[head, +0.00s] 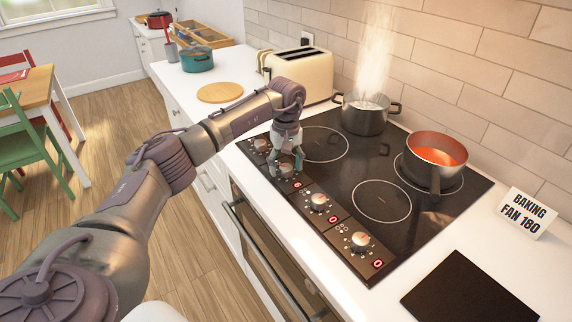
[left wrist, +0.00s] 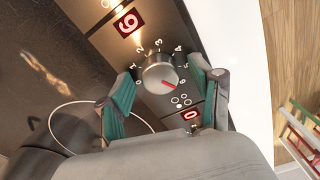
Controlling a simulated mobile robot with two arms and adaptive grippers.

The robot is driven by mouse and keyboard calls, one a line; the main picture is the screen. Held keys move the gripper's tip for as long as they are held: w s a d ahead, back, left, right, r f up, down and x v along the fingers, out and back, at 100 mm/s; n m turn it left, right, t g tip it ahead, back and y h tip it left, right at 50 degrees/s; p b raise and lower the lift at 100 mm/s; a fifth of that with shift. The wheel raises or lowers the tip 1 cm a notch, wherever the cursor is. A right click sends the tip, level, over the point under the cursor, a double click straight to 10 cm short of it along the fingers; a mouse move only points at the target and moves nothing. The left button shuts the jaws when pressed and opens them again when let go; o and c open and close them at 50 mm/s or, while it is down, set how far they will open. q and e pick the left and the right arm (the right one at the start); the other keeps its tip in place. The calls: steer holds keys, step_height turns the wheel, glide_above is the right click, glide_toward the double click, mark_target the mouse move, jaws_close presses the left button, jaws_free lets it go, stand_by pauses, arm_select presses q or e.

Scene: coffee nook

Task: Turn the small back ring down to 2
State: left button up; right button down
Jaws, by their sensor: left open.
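The steaming grey pot (head: 365,114) stands on the back ring beside the toaster. My left gripper (head: 287,165) is over the second knob from the left on the control strip. In the left wrist view the silver knob (left wrist: 160,72) sits between my open left gripper's (left wrist: 162,82) two teal fingers. A gap shows on both sides, so neither finger seems to touch it. Its red mark points near the 6 of a dial numbered 0 to 6. The lit red display (left wrist: 128,22) above it seems to read 6. My right gripper is out of view.
An orange-filled pan (head: 436,160) stands on another ring. Neighbouring knobs (head: 319,203) lie close along the strip; the display (left wrist: 190,115) below the gripped area reads 0. A cream toaster (head: 300,75) stands behind my left wrist. A sign (head: 527,212) stands at right.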

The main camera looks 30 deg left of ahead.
arm_select(q)
steer(key=c, duration=1.1)
steer(key=shift+c, duration=0.2)
